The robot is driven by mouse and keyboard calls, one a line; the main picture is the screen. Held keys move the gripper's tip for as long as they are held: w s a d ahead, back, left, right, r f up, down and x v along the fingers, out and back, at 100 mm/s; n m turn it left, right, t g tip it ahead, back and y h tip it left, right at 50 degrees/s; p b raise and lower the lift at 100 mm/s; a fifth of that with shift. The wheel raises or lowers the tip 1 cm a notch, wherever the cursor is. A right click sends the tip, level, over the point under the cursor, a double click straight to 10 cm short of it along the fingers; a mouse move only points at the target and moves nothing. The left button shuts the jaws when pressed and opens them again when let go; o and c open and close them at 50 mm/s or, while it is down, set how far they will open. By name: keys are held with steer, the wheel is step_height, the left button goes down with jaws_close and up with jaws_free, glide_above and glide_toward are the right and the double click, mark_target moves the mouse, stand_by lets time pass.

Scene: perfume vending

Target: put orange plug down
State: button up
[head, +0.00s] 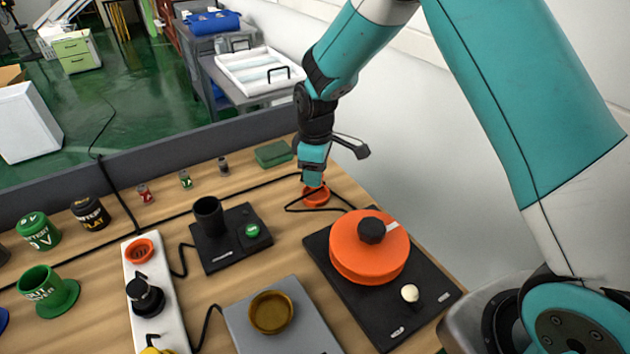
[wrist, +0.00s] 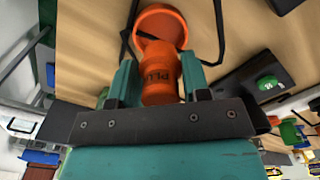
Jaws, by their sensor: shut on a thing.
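The orange plug (wrist: 161,78), with dark lettering on its side, sits between the two teal fingers of my gripper (wrist: 160,64) in the wrist view. My gripper is shut on it. A round orange rim (wrist: 142,20) shows at the plug's far end; I cannot tell whether it is part of the plug. In the head view, my gripper (head: 313,180) points down over the table's far right part, with orange (head: 316,196) showing just below it at the table surface. I cannot tell whether the plug touches the table. The fingers hide most of the plug there.
A black base with a large orange disc (head: 368,245) stands close by to the right. A black cup device (head: 209,216) and a white strip with an orange ring (head: 140,250) are left. A green box (head: 273,153) lies behind. Black cables run beside my gripper.

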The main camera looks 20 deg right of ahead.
steer(key=shift+f, duration=1.9)
steer(key=o, duration=0.9)
steer(key=shift+f, duration=0.1)
steer(key=shift+o, duration=0.2)
step_height(320, 180, up, 12)
steer(key=shift+f+b, duration=0.2)
steer(key=shift+b, duration=0.65)
steer(key=shift+s+a+r, duration=0.1)
steer(key=shift+r, duration=0.3)
steer(key=s+a+r+m+y, duration=0.1)
steer(key=s+r, duration=0.2)
steer(key=s, duration=0.6)
steer(key=s+a+r+m+y, duration=0.1)
steer(key=s+r, duration=0.3)
steer(key=s, duration=0.6)
steer(key=s+a+r+m+y, duration=0.2)
steer(key=s+r, duration=0.1)
steer(key=s, duration=0.7)
steer(key=shift+a+r, duration=0.3)
steer(key=shift+r, duration=0.05)
